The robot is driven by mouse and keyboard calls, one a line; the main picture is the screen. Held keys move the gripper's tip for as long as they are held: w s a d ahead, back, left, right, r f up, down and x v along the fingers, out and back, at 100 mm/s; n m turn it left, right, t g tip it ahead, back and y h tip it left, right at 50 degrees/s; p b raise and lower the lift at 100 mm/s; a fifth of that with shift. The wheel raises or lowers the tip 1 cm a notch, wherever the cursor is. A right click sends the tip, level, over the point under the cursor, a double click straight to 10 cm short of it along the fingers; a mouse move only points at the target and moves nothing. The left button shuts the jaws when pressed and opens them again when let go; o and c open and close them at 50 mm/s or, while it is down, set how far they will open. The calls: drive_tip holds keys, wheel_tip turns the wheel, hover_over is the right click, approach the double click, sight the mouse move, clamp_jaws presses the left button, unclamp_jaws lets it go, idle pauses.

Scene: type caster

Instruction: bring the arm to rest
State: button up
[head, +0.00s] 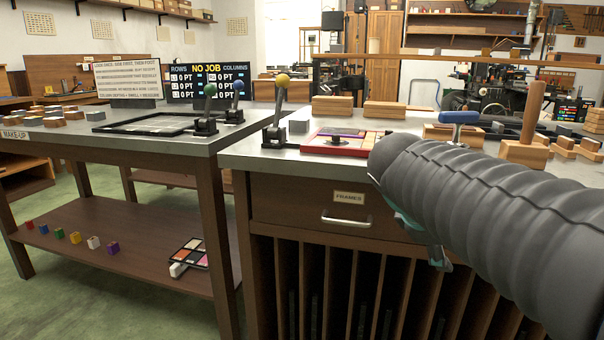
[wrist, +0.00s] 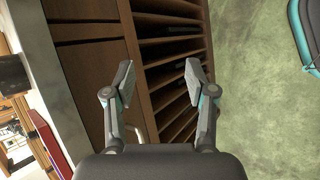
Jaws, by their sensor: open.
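My arm (head: 480,200) reaches in from the right in the head view, in front of the right bench. Its end hides most of my gripper there; only a small part of the gripper shows below the arm. In the wrist view my gripper (wrist: 157,85) is open, its two fingers wide apart with nothing between them. Beyond the fingers are the bench's drawer front and the slotted rack (wrist: 170,50) below it, with green floor to the right.
The right bench top (head: 245,155) carries a red-framed tray (head: 330,150), a yellow-knobbed lever (head: 277,115) and wooden blocks (head: 385,110). The left bench (head: 140,145) holds a black frame and levers. Its lower shelf (head: 130,245) has small coloured blocks. Green floor (head: 60,300) is free at front left.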

drive_tip(key=s+a+f+m+y, duration=0.3)
drive_tip(key=s+a+f+m, duration=0.1)
drive_tip(key=s+f, duration=0.3)
drive_tip(key=s+a+f+m+t+y, duration=0.1)
drive_tip(key=s+a+f+m+y, duration=0.3)
drive_tip(key=s+f+m, duration=0.2)
drive_tip(key=shift+s+a+f+m, duration=0.15)
drive_tip(key=shift+s+f+m, duration=0.25)
drive_tip(key=shift+s+m, duration=0.4)
